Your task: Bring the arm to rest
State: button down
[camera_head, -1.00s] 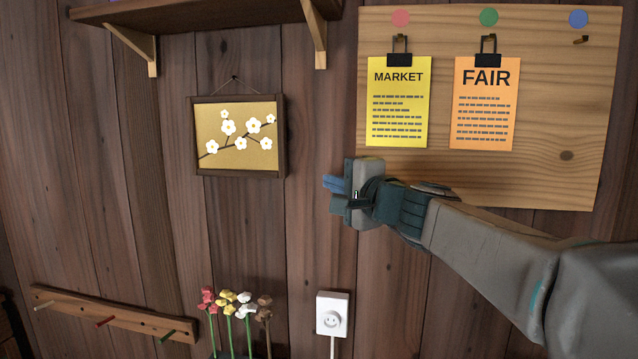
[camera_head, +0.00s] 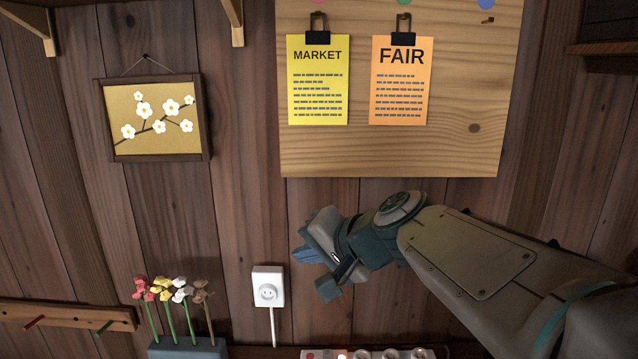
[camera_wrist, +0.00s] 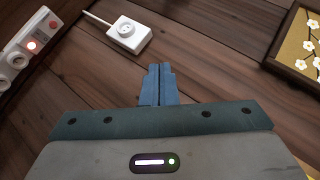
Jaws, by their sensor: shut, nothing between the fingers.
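My gripper (camera_head: 303,256) is in the middle of the head view, in front of the plank wall and below the notice board. Its blue fingers point left. In the wrist view my gripper (camera_wrist: 159,72) shows its two blue fingers together, with nothing between them. My grey arm reaches in from the lower right. The fingertips are apart from the white wall socket (camera_head: 268,288), which lies to their lower left.
A notice board (camera_head: 470,80) holds a yellow MARKET sheet (camera_head: 317,100) and an orange FAIR sheet (camera_head: 401,95). A framed blossom picture (camera_head: 115,100), a peg rail (camera_head: 70,316), flowers in a blue holder (camera_head: 190,348) and a power strip (camera_head: 330,353) are nearby.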

jog(key=s+d+f+n+g+h+p, duration=0.2)
jog(key=s+d+f+h+p, duration=0.1)
jog(key=s+d, duration=0.4)
jog(key=s+d+f+n+g+h+p, duration=0.2)
jog(key=s+d+f+h, duration=0.3)
jog(key=d, duration=0.5)
jog(key=s+f+g+p, duration=0.1)
jog(key=s+f, duration=0.1)
jog(key=s, duration=0.1)
jog(key=shift+s+f, duration=0.3)
jog(key=shift+f, duration=0.1)
dwell(0.6)
